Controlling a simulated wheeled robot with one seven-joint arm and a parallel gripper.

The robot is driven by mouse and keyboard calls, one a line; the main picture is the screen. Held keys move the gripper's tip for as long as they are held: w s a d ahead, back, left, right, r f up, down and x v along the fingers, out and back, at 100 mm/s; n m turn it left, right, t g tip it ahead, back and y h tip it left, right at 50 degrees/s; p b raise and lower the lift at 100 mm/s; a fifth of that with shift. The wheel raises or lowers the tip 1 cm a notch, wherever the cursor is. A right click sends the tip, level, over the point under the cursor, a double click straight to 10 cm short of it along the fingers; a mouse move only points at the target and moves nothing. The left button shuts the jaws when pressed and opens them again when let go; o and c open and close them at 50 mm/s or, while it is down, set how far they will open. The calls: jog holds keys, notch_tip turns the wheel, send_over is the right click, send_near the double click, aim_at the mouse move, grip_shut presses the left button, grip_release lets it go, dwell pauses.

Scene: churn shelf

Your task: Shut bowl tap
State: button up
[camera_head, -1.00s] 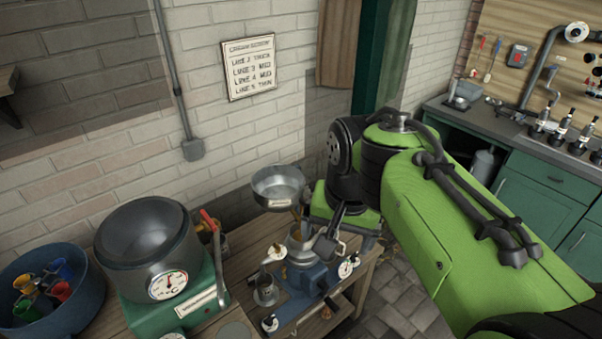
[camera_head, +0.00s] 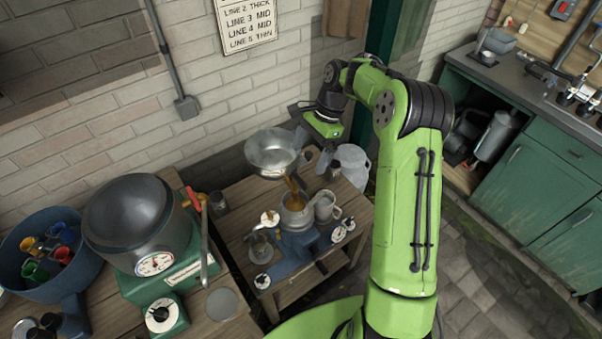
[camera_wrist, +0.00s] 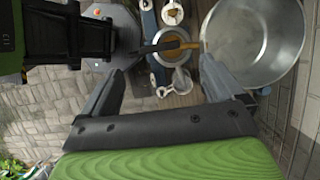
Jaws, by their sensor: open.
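The metal bowl (camera_head: 274,150) sits raised above the wooden bench. A brown stream (camera_head: 292,188) runs from beneath it into a small pot (camera_head: 297,217). In the wrist view the bowl (camera_wrist: 255,38) is at the upper right and the pot (camera_wrist: 174,53) is at the upper middle. A dark bar with a brown-gold part (camera_wrist: 168,46) crosses over the pot; I cannot tell if it is the tap lever. My gripper (camera_head: 312,150) is just right of the bowl, open and empty. Its spread fingers (camera_wrist: 162,66) frame the pot in the wrist view.
A dark-domed green machine (camera_head: 135,220) and a blue tub of coloured cups (camera_head: 50,255) stand at left. A green counter (camera_head: 540,180) is at right.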

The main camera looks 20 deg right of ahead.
aim_at(299, 178)
jog(key=x, duration=0.6)
jog(key=shift+s+a+f, duration=0.2)
jog(key=shift+a+f, duration=0.05)
jog(key=shift+f, duration=0.3)
jog(key=shift+c, duration=0.3)
jog(key=c, duration=1)
